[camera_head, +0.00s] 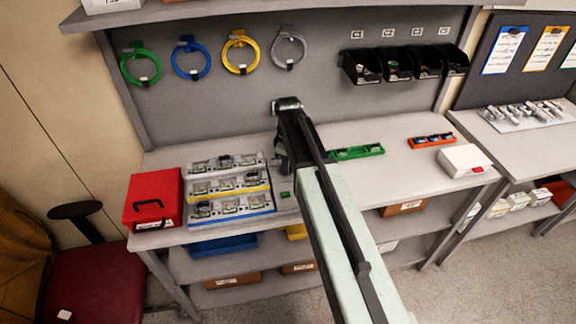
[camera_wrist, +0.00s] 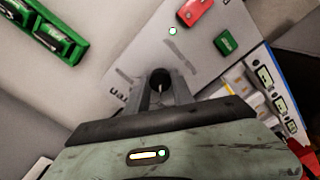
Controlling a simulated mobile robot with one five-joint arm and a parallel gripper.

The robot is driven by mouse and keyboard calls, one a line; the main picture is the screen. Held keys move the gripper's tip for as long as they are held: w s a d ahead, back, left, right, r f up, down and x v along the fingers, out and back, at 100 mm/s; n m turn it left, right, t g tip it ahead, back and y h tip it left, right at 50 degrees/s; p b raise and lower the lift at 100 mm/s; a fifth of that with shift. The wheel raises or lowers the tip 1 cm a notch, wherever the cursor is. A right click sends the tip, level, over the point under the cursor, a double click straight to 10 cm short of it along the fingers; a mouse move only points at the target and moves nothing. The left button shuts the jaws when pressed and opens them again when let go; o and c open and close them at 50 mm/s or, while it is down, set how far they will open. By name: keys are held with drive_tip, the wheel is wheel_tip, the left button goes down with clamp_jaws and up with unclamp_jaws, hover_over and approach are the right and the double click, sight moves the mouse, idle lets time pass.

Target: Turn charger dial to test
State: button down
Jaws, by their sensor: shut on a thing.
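The charger is a pale grey panel (camera_wrist: 150,45) in the wrist view, with a red part (camera_wrist: 194,12), a small lit spot (camera_wrist: 172,31), a green block (camera_wrist: 226,42) and partly hidden lettering. My gripper (camera_wrist: 162,88) is over the panel, shut on a dark part that I take to be the dial; the fingers cover most of it, so its pointer and setting cannot be read. In the head view my gripper (camera_head: 284,162) points down at the bench behind my arm. The charger (camera_head: 286,203) is mostly hidden there; its green block shows.
Racks of pump modules (camera_head: 230,187) stand just left of the charger, with a red case (camera_head: 153,200) further left. A green tray (camera_head: 357,153), an orange tray (camera_head: 432,141) and a white box (camera_head: 465,161) lie to the right. Bare bench lies between them.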

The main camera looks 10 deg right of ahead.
drive_tip(key=c, duration=1.1)
unclamp_jaws()
wheel_tip(320, 180, up, 8)
drive_tip(key=p, duration=0.8)
drive_tip(key=shift+f, duration=0.1)
